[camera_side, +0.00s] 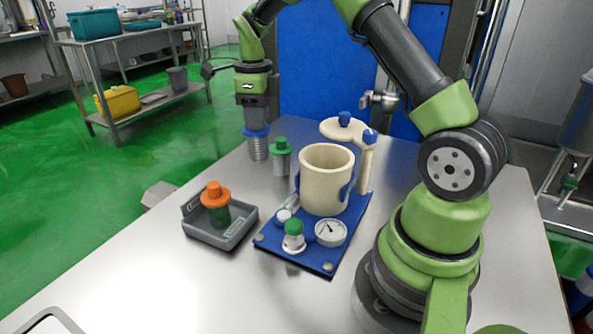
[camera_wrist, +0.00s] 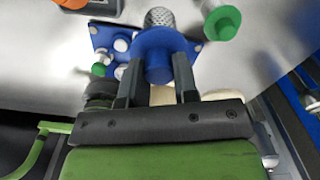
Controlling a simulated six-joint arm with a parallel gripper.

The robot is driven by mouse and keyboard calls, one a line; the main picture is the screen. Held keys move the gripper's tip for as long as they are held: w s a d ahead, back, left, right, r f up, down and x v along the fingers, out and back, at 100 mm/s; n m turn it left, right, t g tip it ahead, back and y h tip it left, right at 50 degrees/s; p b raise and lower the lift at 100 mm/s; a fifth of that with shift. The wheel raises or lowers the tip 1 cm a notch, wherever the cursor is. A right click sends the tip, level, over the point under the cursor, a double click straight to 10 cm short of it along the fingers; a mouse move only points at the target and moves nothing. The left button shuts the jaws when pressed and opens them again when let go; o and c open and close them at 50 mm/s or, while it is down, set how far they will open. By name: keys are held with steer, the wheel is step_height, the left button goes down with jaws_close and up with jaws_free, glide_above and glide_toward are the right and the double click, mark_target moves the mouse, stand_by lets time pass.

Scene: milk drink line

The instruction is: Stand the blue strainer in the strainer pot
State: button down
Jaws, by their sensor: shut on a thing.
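The blue strainer (camera_side: 258,149) has a blue cap and a metallic mesh body. It hangs upright, mesh down, under my gripper (camera_side: 255,122) at the back left of the table. In the wrist view my gripper (camera_wrist: 158,80) has its two fingers on either side of the blue strainer's cap (camera_wrist: 158,52). The strainer pot, a cream open-topped pot (camera_side: 326,180), stands on a blue base plate (camera_side: 300,257), to the right of the strainer and nearer the side camera. Its cream lid (camera_side: 342,130) is swung aside above and behind the mouth. The pot's inside bottom is hidden.
A green-capped strainer (camera_side: 281,157) stands between the held strainer and the pot. An orange-capped strainer (camera_side: 216,207) stands in a grey tray (camera_side: 226,240) at left. A gauge (camera_side: 330,233) and a green-topped knob (camera_side: 294,238) sit on the plate. The front table is clear.

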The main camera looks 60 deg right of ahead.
steer(key=shift+r, duration=0.1)
stand_by(0.4)
step_height(320, 180, up, 12)
steer(key=f, duration=0.1)
steer(key=s+d, duration=0.3)
steer(key=s, duration=1.1)
steer(key=shift+m, duration=0.4)
steer(key=shift+s+d+f, duration=0.1)
steer(key=shift+s+f, duration=0.05)
steer(key=shift+f, duration=4.4)
steer(key=shift+s+d+f, duration=0.1)
steer(key=shift+f, duration=4.4)
steer(key=shift+f, duration=0.5)
steer(key=c, duration=0.8)
jaws_free()
